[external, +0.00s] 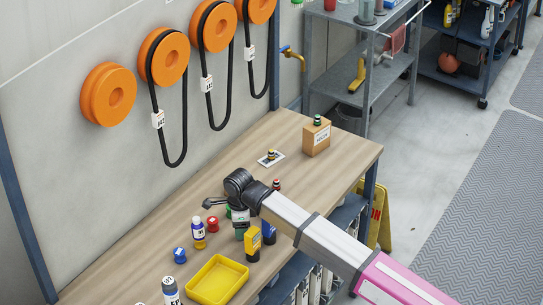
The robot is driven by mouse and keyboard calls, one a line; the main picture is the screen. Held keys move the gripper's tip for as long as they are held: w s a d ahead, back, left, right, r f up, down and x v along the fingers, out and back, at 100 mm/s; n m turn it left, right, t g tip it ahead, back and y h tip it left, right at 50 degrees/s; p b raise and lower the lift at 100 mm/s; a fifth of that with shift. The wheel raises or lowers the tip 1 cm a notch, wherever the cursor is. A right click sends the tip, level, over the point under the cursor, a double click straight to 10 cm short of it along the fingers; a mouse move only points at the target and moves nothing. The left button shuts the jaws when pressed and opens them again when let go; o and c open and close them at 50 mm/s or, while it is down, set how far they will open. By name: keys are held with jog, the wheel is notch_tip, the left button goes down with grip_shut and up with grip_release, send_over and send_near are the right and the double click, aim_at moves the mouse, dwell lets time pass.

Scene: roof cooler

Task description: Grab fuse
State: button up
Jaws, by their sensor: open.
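No item is clearly readable as the fuse. Small candidates are a black-and-yellow piece (271,154) on a white card (278,161), a dark piece with a red band (276,184) beside my arm's wrist, and a dark piece with a green band (317,119) on a cardboard box (316,140). The box has a white label, too small to read surely. My gripper (240,229) points down over the middle of the wooden bench (150,245). It is open. Its fingertips are hard to make out, and I see nothing held in it.
Yellow and blue containers (252,243) stand close to my gripper. Bottles, small red and blue caps and a yellow tray (217,281) lie in front. The bench between card and wall is clear.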

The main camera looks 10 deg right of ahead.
jog(key=c, duration=1)
jog(key=shift+r, duration=0.1)
